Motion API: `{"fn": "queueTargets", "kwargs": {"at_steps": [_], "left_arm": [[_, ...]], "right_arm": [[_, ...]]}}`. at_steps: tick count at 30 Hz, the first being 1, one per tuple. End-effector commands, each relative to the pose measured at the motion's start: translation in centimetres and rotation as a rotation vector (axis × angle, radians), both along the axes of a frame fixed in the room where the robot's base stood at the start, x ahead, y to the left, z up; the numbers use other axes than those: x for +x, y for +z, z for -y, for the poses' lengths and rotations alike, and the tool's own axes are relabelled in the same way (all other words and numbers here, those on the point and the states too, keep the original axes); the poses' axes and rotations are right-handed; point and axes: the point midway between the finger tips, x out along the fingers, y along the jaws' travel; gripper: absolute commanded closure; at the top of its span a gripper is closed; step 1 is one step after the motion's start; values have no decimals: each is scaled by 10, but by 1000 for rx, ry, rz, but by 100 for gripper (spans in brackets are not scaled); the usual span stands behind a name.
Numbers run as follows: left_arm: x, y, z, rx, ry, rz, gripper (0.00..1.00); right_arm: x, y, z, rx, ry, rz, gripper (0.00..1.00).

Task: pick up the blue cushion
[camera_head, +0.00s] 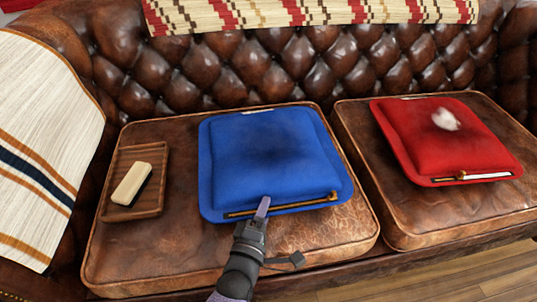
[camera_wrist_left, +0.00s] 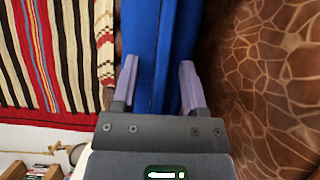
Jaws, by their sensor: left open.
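The blue cushion (camera_head: 270,150) lies flat on the left leather seat of the sofa, with a zipper along its near edge. My left gripper (camera_head: 263,204) is at that near edge, coming from the front. In the left wrist view the gripper (camera_wrist_left: 158,80) is open, and the blue cushion's edge (camera_wrist_left: 160,35) shows between and beyond its two fingers. I cannot tell whether the fingers touch the cushion. My right gripper is in neither view.
A wooden tray (camera_head: 154,209) holding a cream-topped brush (camera_head: 131,184) lies left of the cushion. A red cushion (camera_head: 425,133) with a white fluffy thing (camera_head: 445,119) lies on the right seat. The tufted backrest (camera_head: 250,70) rises behind. Bare leather (camera_head: 170,250) lies at the front left.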

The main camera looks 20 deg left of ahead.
Motion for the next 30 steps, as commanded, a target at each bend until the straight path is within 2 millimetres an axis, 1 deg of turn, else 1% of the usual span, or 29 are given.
{"fn": "queueTargets", "kwargs": {"at_steps": [1, 2, 3, 5, 6, 9, 30], "left_arm": [[0, 1, 0, 0, 0, 0, 46], [0, 1, 0, 0, 0, 0, 53], [0, 1, 0, 0, 0, 0, 61], [0, 0, 0, 0, 0, 0, 74], [0, 0, 0, 0, 0, 0, 82], [0, 0, 0, 0, 0, 0, 100], [-1, 0, 0, 0, 0, 0, 100]], "right_arm": [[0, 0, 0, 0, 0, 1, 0], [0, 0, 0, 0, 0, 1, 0], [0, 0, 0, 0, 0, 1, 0], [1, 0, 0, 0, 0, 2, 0], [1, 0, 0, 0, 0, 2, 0], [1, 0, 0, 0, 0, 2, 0], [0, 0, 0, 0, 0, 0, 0]]}}
